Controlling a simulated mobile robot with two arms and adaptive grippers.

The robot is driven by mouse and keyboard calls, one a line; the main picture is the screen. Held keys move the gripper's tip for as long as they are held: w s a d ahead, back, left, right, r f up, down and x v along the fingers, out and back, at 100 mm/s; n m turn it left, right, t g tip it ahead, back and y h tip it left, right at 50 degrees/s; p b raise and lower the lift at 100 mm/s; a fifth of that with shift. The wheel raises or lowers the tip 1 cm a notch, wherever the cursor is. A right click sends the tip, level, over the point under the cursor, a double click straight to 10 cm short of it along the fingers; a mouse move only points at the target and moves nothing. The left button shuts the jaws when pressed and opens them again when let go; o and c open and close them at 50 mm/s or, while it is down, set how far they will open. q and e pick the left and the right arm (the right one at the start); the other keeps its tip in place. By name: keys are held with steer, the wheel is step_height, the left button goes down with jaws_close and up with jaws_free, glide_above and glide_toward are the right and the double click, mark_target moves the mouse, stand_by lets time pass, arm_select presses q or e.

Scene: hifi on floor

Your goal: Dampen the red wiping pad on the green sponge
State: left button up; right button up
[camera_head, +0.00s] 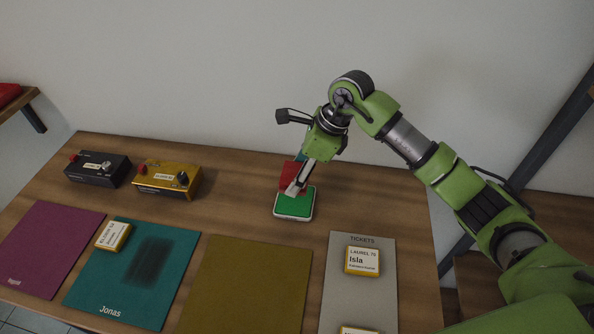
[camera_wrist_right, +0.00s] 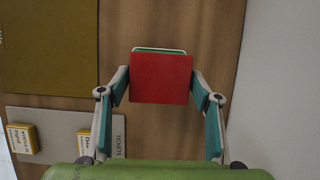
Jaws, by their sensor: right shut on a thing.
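The red wiping pad (camera_head: 289,174) is held between the fingers of my right gripper (camera_head: 297,186), at the back middle of the table. It also shows as a red square between the fingertips in the right wrist view (camera_wrist_right: 161,78). The green sponge (camera_head: 294,205) lies in a light-rimmed tray under the gripper. In the right wrist view only a thin edge of the sponge tray (camera_wrist_right: 160,49) shows past the pad. The pad is over the sponge's far part; I cannot tell whether they touch. My left gripper is not in view.
A black box (camera_head: 97,169) and a yellow box (camera_head: 167,178) with knobs stand at back left. Purple (camera_head: 45,245), teal (camera_head: 175,285) and olive (camera_head: 250,285) mats lie in front. A teal-mat ticket (camera_head: 113,236) sits near a dark smudge (camera_head: 149,260). A grey tickets mat (camera_head: 342,290) holds tickets.

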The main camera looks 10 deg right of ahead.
mark_target(293, 199)
steer(key=shift+f, duration=0.55)
step_height(293, 199, down, 4)
steer(key=shift+r+b, duration=0.2)
steer(key=shift+b, duration=0.75)
steer(key=shift+f, duration=0.5)
steer(key=shift+f+b, duration=0.5)
steer(key=shift+b, duration=0.15)
steer(key=shift+s+f+b, duration=0.1)
steer(key=shift+f+b, duration=0.05)
steer(key=shift+b, duration=0.15)
stand_by(0.8)
